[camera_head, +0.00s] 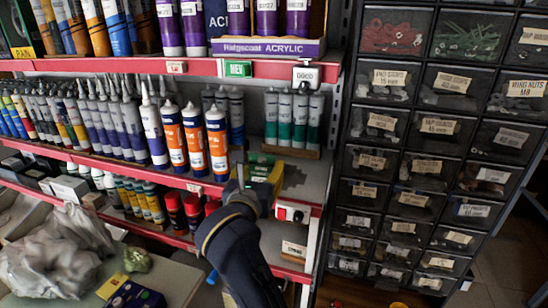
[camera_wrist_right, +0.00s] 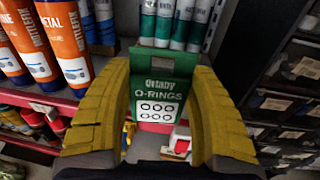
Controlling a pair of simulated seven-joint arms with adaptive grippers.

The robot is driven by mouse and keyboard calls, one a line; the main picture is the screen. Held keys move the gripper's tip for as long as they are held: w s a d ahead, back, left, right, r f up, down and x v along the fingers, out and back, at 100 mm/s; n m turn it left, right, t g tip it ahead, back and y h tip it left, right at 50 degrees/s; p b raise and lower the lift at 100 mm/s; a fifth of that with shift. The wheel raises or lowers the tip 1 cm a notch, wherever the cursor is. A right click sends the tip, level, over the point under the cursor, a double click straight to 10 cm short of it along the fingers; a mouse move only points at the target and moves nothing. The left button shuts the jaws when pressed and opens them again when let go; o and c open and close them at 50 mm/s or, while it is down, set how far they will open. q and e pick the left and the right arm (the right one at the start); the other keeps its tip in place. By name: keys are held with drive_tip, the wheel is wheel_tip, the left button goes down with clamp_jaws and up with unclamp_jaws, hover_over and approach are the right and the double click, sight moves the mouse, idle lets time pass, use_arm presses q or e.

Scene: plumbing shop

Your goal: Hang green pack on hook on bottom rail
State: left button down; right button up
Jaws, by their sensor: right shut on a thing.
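My right gripper (camera_head: 262,174) is in front of the shelf rail. In the right wrist view its yellow fingers (camera_wrist_right: 163,115) are shut on the green pack (camera_wrist_right: 157,68), which is upright, reads "O-RINGS" and faces the camera. In the head view the pack is hard to tell from the fingers. A white and red fitting (camera_head: 292,213) sits on the red rail (camera_head: 150,176) just right of the gripper; in the wrist view it shows below the pack (camera_wrist_right: 178,143). I cannot make out a hook's prong on it. My left gripper is not in view.
Orange and white cartridges (camera_head: 194,138) stand left of the gripper, green-labelled tubes (camera_head: 293,118) behind it. A bin cabinet (camera_head: 425,150) stands to the right.

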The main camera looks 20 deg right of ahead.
drive_tip(key=s+f+g, duration=0.1)
drive_tip(key=s+f, duration=0.3)
drive_tip(key=f, duration=1.1)
drive_tip(key=s+f+m+g, duration=0.1)
drive_tip(key=s+f, duration=0.3)
drive_tip(key=f, duration=1.1)
drive_tip(key=s+f+g, duration=0.1)
drive_tip(key=s+f, duration=0.4)
drive_tip(key=f, duration=1)
drive_tip(key=r+x, duration=0.1)
drive_tip(key=x, duration=0.8)
drive_tip(key=shift+w, duration=0.4)
drive_tip(key=shift+r, duration=0.1)
drive_tip(key=o, duration=1)
drive_tip(key=shift+o, duration=0.2)
